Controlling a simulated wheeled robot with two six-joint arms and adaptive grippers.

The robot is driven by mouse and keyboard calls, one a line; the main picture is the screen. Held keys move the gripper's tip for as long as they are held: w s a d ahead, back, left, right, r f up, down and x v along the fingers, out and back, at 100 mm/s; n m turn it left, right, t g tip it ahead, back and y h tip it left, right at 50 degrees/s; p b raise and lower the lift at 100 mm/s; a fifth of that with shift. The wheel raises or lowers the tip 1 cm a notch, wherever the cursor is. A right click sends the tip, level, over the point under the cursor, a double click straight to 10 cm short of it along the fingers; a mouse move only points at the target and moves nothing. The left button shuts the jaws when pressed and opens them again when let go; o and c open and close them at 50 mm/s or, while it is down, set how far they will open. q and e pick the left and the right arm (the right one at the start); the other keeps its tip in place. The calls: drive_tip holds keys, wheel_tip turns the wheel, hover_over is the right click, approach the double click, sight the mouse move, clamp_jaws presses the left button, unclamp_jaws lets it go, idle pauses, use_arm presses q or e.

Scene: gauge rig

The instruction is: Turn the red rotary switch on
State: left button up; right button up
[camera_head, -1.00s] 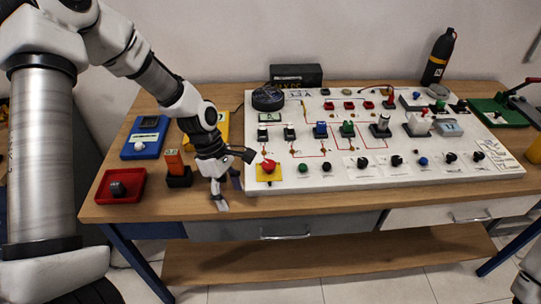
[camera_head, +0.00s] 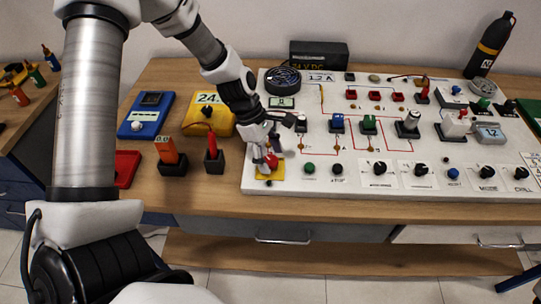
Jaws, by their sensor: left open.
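The red rotary switch (camera_head: 269,161) sits on a yellow square plate (camera_head: 268,174) at the front left corner of the white board (camera_head: 310,187). My left gripper (camera_head: 272,148) is open and comes down over the switch from above. One pale finger is close beside the knob and partly covers it. I cannot tell whether the finger touches it. The switch's exact angle is hard to read. My right gripper is not in view.
To the left stand a blue meter (camera_head: 146,115), a yellow meter (camera_head: 207,116), an orange device (camera_head: 168,157) and a red tray (camera_head: 126,167). A black bottle (camera_head: 489,45) stands back right.

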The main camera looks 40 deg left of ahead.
use_arm(q)
drive_tip(key=shift+s+r, duration=0.4)
drive_tip(key=shift+s, duration=0.1)
drive_tip(key=c, duration=0.3)
drive_tip(key=shift+s, duration=0.15)
drive_tip(key=c, duration=0.7)
drive_tip(key=shift+c, duration=0.7)
drive_tip(key=shift+f, duration=0.1)
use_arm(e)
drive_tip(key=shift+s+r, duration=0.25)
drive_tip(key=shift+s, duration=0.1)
